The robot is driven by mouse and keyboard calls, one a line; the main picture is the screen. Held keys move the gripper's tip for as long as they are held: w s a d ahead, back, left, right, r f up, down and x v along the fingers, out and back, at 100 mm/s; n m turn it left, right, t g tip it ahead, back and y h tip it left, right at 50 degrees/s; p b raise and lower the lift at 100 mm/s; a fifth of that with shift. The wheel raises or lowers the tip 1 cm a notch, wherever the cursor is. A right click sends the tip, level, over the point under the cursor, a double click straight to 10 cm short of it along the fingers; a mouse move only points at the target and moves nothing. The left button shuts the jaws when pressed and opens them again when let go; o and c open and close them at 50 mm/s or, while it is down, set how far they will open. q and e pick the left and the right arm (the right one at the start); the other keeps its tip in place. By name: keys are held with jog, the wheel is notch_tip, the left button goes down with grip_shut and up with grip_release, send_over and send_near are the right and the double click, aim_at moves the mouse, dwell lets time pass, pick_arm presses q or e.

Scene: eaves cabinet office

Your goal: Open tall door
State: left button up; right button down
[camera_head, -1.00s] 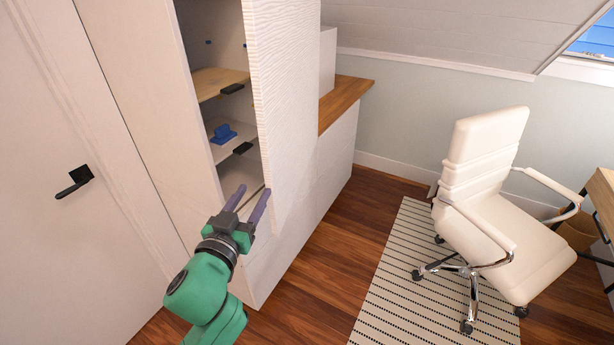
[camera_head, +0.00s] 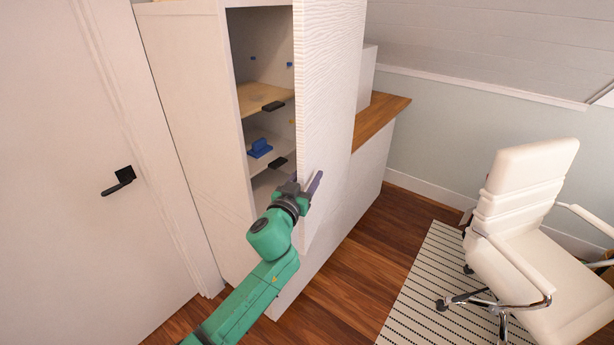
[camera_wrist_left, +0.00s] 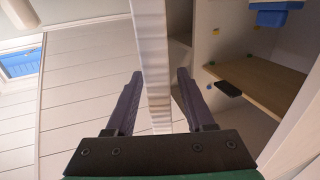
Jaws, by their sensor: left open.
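The tall door (camera_head: 327,95) is a white panel with a wavy-textured face. It stands partly open on the tall white cabinet (camera_head: 190,110), with the shelves showing in the gap to its left. My left gripper (camera_head: 309,183) is at the lower part of the door's free edge. In the left wrist view, my left gripper (camera_wrist_left: 160,76) is open, with one dark finger on each side of the door edge (camera_wrist_left: 152,50). Gaps show between the fingers and the panel. The door hides part of one finger in the head view. My right gripper is not in view.
Inside are a wooden shelf (camera_head: 262,97) and a blue object (camera_head: 260,148). A low cabinet with a wooden top (camera_head: 385,112) stands to the right. A white office chair (camera_head: 520,220) stands on a striped rug (camera_head: 425,290). Bare wood floor (camera_head: 350,280) lies between.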

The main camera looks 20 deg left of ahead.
pick_arm(q)
grip_shut()
jog(key=shift+f, duration=0.1)
dwell(1.2)
